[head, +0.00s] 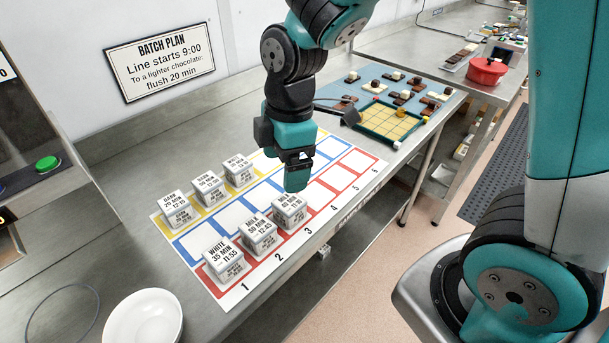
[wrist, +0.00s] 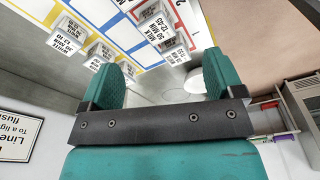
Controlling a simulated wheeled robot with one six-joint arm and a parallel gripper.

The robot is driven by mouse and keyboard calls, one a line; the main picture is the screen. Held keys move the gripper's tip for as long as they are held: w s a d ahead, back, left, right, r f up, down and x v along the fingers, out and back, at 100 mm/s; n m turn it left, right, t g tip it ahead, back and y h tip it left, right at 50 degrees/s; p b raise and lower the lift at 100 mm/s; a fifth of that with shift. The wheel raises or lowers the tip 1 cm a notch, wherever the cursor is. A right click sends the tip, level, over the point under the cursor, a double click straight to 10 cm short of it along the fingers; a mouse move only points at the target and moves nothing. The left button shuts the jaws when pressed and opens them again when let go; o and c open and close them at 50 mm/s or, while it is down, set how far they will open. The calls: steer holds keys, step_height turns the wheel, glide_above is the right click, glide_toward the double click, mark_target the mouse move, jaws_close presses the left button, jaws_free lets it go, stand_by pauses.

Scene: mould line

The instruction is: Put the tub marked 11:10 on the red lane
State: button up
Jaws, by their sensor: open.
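The tub whose small label seems to read 11:10 (head: 289,211) stands upright on the red lane (head: 315,196) in column 3. Its print is hard to read. Beside it on the red lane stand the milk 12:45 tub (head: 258,236) in column 2 and the white 11:55 tub (head: 223,262) in column 1. My gripper (head: 297,185) appears just above and behind the third tub in the head view, apart from any hold. In the wrist view its green fingers (wrist: 165,85) are wide apart with nothing between them.
Three tubs stand on the yellow lane (head: 214,207), including a white one (head: 238,170). The blue lane's visible cells (head: 232,217) are bare. Red columns 4 to 6 are free. A white bowl (head: 143,318) stands front left; a chocolate game board (head: 393,120) lies beyond the mat.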

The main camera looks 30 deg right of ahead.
steer(key=s+a+r+m+y, duration=0.1)
steer(key=s+r+m, duration=0.3)
steer(key=s, duration=0.3)
steer(key=s+a+r+m+y, duration=0.1)
steer(key=s+a+r+m, duration=0.1)
steer(key=s+r+m, duration=0.2)
steer(key=s+m, duration=0.2)
steer(key=s, duration=0.1)
steer(key=shift+s+r+y, duration=0.15)
steer(key=shift+r+y, duration=0.25)
